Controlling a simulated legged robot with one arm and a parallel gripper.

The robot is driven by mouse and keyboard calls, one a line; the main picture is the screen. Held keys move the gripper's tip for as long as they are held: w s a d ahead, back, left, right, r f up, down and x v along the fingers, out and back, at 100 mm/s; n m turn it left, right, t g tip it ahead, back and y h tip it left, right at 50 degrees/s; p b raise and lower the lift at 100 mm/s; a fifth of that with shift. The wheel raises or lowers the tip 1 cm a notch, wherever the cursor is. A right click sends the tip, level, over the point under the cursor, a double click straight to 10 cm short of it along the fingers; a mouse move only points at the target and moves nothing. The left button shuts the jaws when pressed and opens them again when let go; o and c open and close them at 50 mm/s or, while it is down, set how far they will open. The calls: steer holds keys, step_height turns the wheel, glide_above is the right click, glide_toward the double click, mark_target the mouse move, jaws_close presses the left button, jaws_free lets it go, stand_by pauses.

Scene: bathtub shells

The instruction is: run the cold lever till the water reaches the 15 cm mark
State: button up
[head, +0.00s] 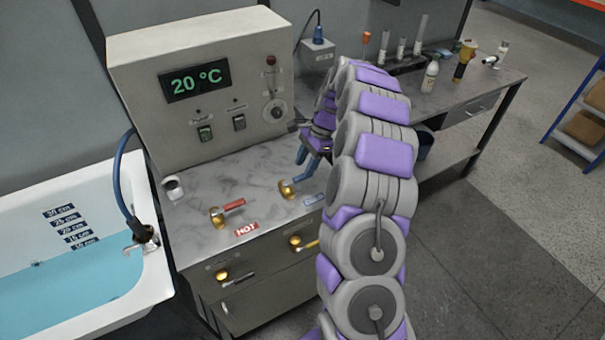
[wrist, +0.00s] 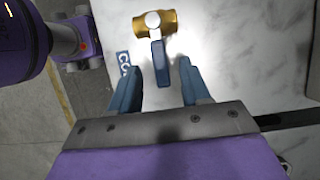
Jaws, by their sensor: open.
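The cold lever has a brass body (wrist: 155,25) and a blue handle (wrist: 160,62) in the wrist view. In the head view its brass body (head: 287,190) sits on the marble counter, its handle largely hidden by my gripper. My gripper (wrist: 160,67) is open, with a finger on each side of the blue handle's end in the wrist view; contact is not visible. It also shows in the head view (head: 303,168). The white bathtub (head: 158,275) at left holds blue water (head: 60,300), its surface around the lowest mark, below the 15 cm mark (head: 77,238).
The red hot lever (head: 228,208) stands left of the cold one, beside the HOT label (head: 246,230). A control box (head: 200,90) reading 20 °C rises behind. A blue hose (head: 118,175) runs to the tub spout (head: 140,240). A side table (head: 440,95) with bottles stands at back right.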

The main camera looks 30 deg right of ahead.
mark_target(300, 176)
steer(key=shift+x, duration=1.65)
jaws_close()
